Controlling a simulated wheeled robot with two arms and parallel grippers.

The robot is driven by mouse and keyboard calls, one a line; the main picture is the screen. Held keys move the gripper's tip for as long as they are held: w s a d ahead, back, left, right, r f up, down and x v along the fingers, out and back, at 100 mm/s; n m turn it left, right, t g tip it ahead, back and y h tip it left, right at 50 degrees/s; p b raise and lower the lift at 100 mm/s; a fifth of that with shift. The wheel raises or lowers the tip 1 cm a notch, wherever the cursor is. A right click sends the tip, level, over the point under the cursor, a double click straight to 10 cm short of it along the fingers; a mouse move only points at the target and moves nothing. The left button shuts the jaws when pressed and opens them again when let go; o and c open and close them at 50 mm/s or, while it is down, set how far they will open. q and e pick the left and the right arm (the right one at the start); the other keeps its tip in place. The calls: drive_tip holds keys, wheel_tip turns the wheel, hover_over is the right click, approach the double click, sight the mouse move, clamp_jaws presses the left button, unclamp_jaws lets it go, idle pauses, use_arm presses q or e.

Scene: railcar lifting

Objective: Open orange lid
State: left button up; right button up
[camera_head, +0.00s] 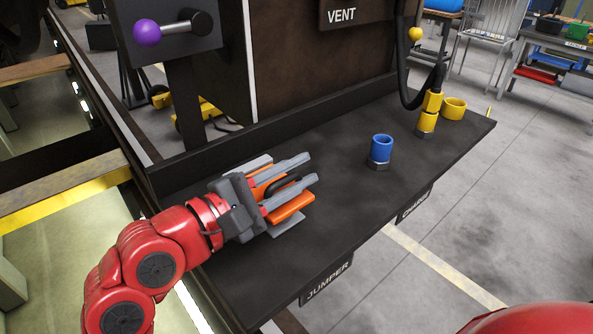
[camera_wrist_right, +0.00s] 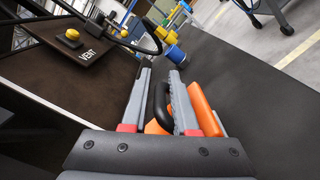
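The orange lid (camera_head: 293,208) sits on a grey base on the dark shelf in the head view, partly covered by my right gripper. It also shows in the right wrist view (camera_wrist_right: 204,108). Its black arched handle (camera_wrist_right: 160,105) stands between my right gripper's fingers. My right gripper (camera_head: 311,169) is over the lid, its two grey fingers apart, one on each side of the handle. In the right wrist view the gripper (camera_wrist_right: 161,68) shows gaps beside the handle, though contact is hard to judge. My left gripper is not in view.
A blue socket (camera_head: 381,149) and a yellow connector (camera_head: 428,112) with a black hose stand farther right on the shelf, beside a yellow ring (camera_head: 454,108). A purple knob (camera_head: 147,33) sticks out at upper left. The shelf between lid and blue socket is clear.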

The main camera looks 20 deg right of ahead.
clamp_jaws()
idle(1.3)
